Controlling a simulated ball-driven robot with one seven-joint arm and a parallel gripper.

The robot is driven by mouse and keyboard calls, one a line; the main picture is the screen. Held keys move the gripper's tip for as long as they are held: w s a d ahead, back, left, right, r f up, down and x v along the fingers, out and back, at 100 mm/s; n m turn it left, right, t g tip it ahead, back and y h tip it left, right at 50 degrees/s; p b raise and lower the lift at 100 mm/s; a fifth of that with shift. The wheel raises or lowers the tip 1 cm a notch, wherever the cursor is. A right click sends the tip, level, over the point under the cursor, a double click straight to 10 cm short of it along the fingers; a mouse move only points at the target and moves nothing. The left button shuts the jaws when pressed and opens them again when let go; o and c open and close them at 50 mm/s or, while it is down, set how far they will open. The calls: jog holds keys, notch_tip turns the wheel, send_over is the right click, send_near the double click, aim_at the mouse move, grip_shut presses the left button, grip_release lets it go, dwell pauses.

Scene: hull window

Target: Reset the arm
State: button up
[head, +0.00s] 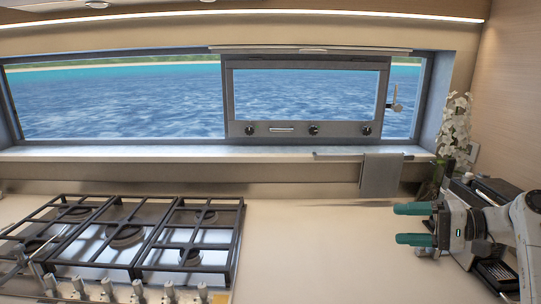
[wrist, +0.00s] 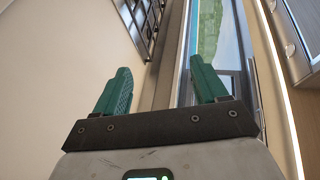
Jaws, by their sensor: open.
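My gripper (head: 414,224) is at the right side of the head view, above the right part of the pale counter. Its two teal fingers are apart, with nothing between them, and point left. In the wrist view my gripper (wrist: 160,88) also shows open and empty, with the window and sill beyond the fingers. The arm comes in from the right edge of the head view. It hides part of the counter's right end.
A gas hob (head: 125,238) with black grates fills the counter's left. A grey towel (head: 380,174) hangs from a rail below the hull window (head: 306,95). White flowers (head: 455,125) and a dark tray (head: 495,192) stand at right. The middle counter (head: 310,245) is clear.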

jog(key=s+a+f+g+h, duration=0.1)
jog(key=s+a+f+h, duration=0.1)
jog(key=s+f, duration=0.5)
jog(key=s+a+f+h, duration=0.2)
jog(key=s+a+f, duration=0.15)
jog(key=f, duration=0.75)
jog(key=s+a+f+g+h, duration=0.1)
jog(key=s+a+f+h, duration=0.1)
jog(key=s+f, duration=0.55)
jog(key=s+d+f+n+g+h, duration=0.1)
jog(key=s+f+h, duration=0.1)
jog(key=s, duration=0.6)
jog(key=s+d+f+n+g+h, duration=0.1)
jog(key=s+d+f+h, duration=0.1)
jog(key=s, duration=0.7)
jog(key=s+d+f+n+g+h, duration=0.1)
jog(key=s+d+f+h, duration=0.1)
jog(key=s, duration=0.6)
jog(key=shift+s+f+h, duration=0.25)
jog(key=shift+f+h, duration=0.3)
jog(key=shift+h, duration=0.45)
